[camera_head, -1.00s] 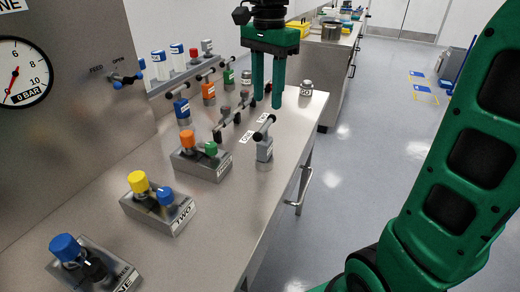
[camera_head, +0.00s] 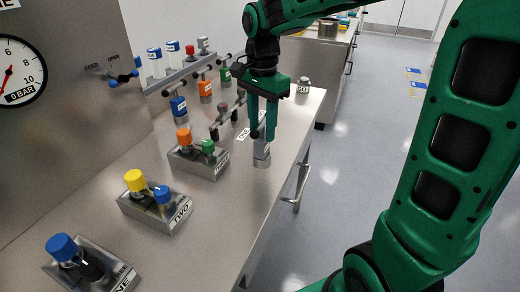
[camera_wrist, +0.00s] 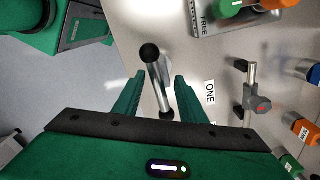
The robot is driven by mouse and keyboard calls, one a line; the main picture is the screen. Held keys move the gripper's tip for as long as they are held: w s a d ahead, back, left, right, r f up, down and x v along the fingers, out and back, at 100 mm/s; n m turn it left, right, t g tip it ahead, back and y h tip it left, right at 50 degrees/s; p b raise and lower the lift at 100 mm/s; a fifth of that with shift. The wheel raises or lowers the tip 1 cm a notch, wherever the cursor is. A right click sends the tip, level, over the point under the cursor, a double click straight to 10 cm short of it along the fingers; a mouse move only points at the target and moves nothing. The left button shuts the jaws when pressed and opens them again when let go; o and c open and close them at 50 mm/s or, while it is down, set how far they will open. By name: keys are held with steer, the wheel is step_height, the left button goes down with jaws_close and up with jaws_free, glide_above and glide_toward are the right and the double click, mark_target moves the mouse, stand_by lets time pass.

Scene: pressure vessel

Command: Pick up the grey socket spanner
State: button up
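The grey socket spanner (camera_head: 262,154) stands upright on the bench near its right edge. My gripper's fingers partly cover its top in the head view. The wrist view shows the spanner (camera_wrist: 158,78) from above, its grey crossbar ending in black knobs. My gripper (camera_head: 262,137) points down at the spanner's top. In the wrist view, my gripper (camera_wrist: 159,84) is open, one finger on each side of the crossbar, with gaps visible.
Blocks with coloured caps stand left of the spanner, the nearest labelled THREE (camera_head: 197,162). Grey cross-handled tools (camera_head: 222,112) and orange and blue pieces stand behind. A small grey piece (camera_head: 303,87) is at the far corner. The bench's right edge is close, with floor beyond.

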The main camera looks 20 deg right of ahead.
steer(key=shift+f, duration=0.1)
steer(key=shift+c, duration=0.4)
jaws_close()
